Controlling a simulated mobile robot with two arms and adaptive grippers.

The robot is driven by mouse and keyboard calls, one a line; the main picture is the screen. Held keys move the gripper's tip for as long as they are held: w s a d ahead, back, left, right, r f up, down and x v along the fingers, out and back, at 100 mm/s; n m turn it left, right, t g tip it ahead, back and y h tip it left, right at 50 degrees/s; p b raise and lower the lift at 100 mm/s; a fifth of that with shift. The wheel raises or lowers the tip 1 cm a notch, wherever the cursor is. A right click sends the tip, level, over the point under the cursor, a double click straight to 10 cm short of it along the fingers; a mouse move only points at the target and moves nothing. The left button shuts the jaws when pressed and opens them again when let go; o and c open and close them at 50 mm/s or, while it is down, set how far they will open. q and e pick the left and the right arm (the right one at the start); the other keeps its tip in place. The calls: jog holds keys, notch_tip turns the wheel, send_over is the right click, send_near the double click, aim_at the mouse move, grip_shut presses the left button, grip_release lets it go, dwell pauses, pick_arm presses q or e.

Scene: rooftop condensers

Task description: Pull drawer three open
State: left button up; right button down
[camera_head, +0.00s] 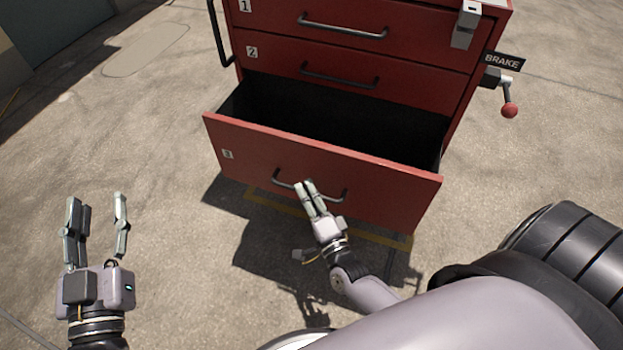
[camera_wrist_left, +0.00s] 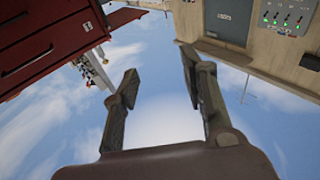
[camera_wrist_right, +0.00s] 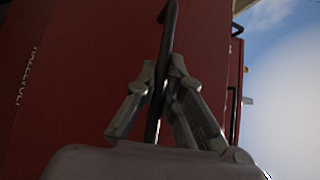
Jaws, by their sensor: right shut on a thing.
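Drawer three (camera_head: 255,158) is the lowest drawer of the red cabinet, and it stands well out with its dark empty inside showing. Its grey bar handle (camera_head: 337,196) runs across the front. My right gripper (camera_head: 308,190) is shut on the handle. In the right wrist view the fingers (camera_wrist_right: 163,85) close around the handle bar (camera_wrist_right: 168,40) against the red front. My left gripper (camera_head: 96,205) is open and empty over the concrete, left of the drawer. In the left wrist view its fingers (camera_wrist_left: 158,85) stand apart with sky between them.
Drawer one (camera_head: 400,45) and drawer two (camera_head: 290,62) above are shut. A brake lever with a red knob (camera_head: 509,110) sticks out at the cabinet's right side, by a BRAKE sign (camera_head: 502,61). Concrete floor (camera_head: 150,130) at the left is clear.

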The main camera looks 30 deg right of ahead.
pick_arm(q)
jog(key=shift+f+g, duration=0.4)
jog(key=shift+f, duration=0.25)
pick_arm(e)
jog(key=shift+s+a+f, duration=0.1)
jog(key=shift+s+a, duration=0.25)
jog(key=shift+a, duration=0.05)
jog(key=c, duration=1.7)
grip_release()
jog(key=s, duration=0.4)
jog(key=s+f, duration=0.1)
jog(key=s, duration=0.6)
jog(key=shift+s+a+f, duration=0.25)
jog(key=shift+s+a, duration=0.1)
jog(key=shift+s, duration=0.05)
